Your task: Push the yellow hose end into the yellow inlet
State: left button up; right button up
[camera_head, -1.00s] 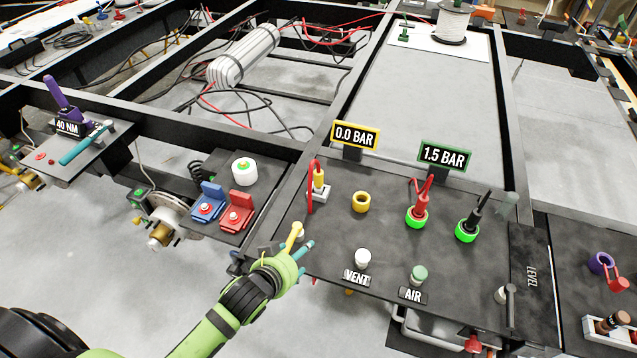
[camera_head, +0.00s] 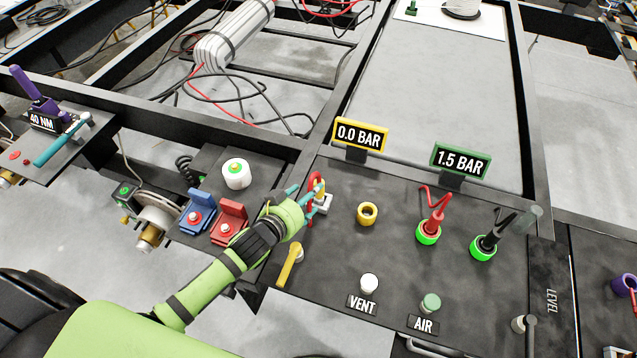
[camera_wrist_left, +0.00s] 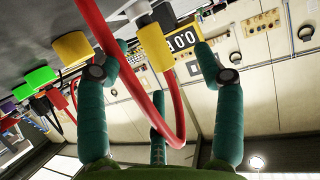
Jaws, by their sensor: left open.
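The yellow hose end (camera_head: 318,189) with its red hose stands in a pale holder block (camera_head: 323,204) on the dark panel. In the left wrist view the yellow hose end (camera_wrist_left: 156,47) shows between my spread fingertips, with the red hose (camera_wrist_left: 168,105) looping down between the fingers. My left gripper (camera_head: 308,202) is open at the hose end, and its fingers partly hide it. I cannot tell whether they touch it. The yellow inlet (camera_head: 367,213) is an empty ring to the right of the holder; it also shows in the left wrist view (camera_wrist_left: 72,48). My right gripper is not in view.
A yellow-framed sign (camera_head: 361,135) reads 0.0 BAR. Red (camera_head: 430,232) and black (camera_head: 484,247) hose ends stand in green-ringed inlets further right. A yellow lever (camera_head: 290,264) is below my gripper. VENT (camera_head: 369,283) and AIR (camera_head: 430,302) buttons are at the front.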

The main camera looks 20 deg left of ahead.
aim_at(319, 194)
pick_arm(q)
jog(key=shift+w+d+f+p, duration=0.15)
jog(key=shift+w+d+p, duration=0.2)
jog(key=shift+w+d, duration=0.35)
jog(key=x, duration=0.4)
jog(key=shift+s+f, duration=0.1)
jog(key=shift+s, duration=0.05)
jog(key=c, duration=1.1)
jog(key=shift+c, duration=1)
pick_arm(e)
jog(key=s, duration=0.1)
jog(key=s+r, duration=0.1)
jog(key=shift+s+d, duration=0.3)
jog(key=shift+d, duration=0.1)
